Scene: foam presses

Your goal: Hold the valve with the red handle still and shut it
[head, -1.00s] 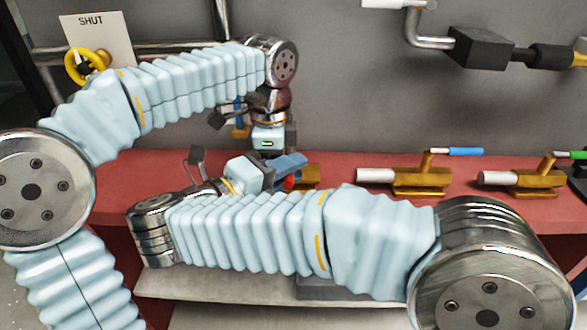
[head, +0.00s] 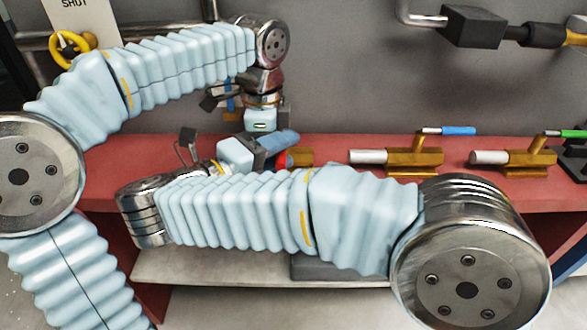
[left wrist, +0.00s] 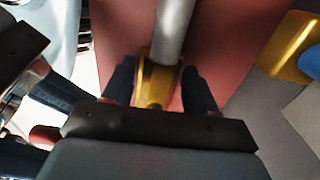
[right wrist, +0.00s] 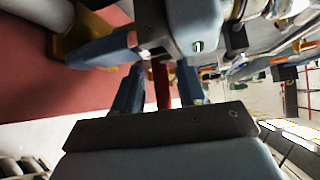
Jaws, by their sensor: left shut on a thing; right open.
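The red-handled valve has a brass body; part of it shows in the head view (head: 302,157), the rest hidden behind my grippers. In the left wrist view its brass body (left wrist: 157,85) lies between the fingers of my left gripper (left wrist: 155,92), which is shut on it, with a pale pipe running on beyond. The red handle (head: 282,160) shows as a small patch beside my right gripper (head: 277,150); its red end (left wrist: 45,136) is also at left in the left wrist view. My right gripper is open near the handle; a dark red strip shows between its fingers.
Two more brass valves stand to the right on the red bench, one with a blue handle (head: 458,131), one with a green handle (head: 575,134). A yellow wheel (head: 72,47) and a SHUT sign (head: 75,12) are at upper left. My forearms cross over the bench front.

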